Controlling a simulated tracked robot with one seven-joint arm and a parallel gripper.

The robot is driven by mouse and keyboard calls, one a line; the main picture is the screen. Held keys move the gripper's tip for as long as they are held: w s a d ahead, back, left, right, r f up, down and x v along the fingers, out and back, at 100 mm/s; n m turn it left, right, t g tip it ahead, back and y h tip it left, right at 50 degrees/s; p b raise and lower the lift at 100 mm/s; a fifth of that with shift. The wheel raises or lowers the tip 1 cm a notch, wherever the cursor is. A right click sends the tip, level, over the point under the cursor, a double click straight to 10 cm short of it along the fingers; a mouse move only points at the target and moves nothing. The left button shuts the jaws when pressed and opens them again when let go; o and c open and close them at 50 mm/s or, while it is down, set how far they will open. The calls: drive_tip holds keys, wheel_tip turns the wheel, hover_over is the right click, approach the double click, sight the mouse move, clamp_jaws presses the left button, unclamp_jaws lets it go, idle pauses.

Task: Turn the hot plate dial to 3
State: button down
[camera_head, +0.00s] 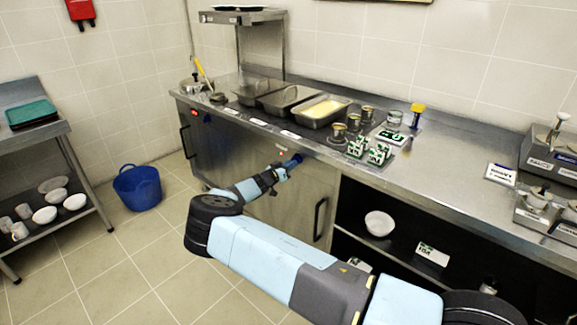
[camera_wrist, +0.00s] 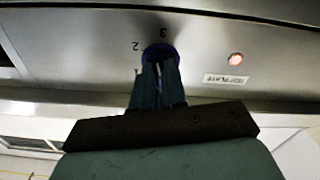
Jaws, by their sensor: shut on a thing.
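The hot plate dial is a small blue knob on the steel counter's front panel, seen in the wrist view (camera_wrist: 160,51) and in the head view (camera_head: 298,157). My gripper (camera_wrist: 160,70) is shut on the dial, its two fingers at either side of it. In the head view my gripper (camera_head: 284,167) reaches the panel just below the counter edge. The printed 3 (camera_wrist: 163,31) stands above the dial, the 2 to its left and the 1 lower left. The fingers hide much of the dial, and I cannot tell where its pointer stands.
A red lamp (camera_wrist: 235,59) and a partly readable plate label (camera_wrist: 226,80) sit right of the dial. Metal pans (camera_head: 322,110), tins and small boxes stand on the counter (camera_head: 450,160) above. A blue bucket (camera_head: 138,187) stands on the floor at left.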

drive_tip(key=shift+a+f+m, duration=0.1)
drive_tip(key=shift+f+m, duration=0.15)
drive_tip(key=shift+m, duration=1.15)
drive_tip(key=c, duration=1.4)
unclamp_jaws()
drive_tip(key=shift+o, duration=1.2)
drive_tip(key=shift+r, duration=0.1)
drive_tip(key=shift+w, duration=0.1)
drive_tip(key=v, duration=1.3)
drive_tip(key=shift+s+a, duration=0.25)
drive_tip(key=shift+s, duration=0.05)
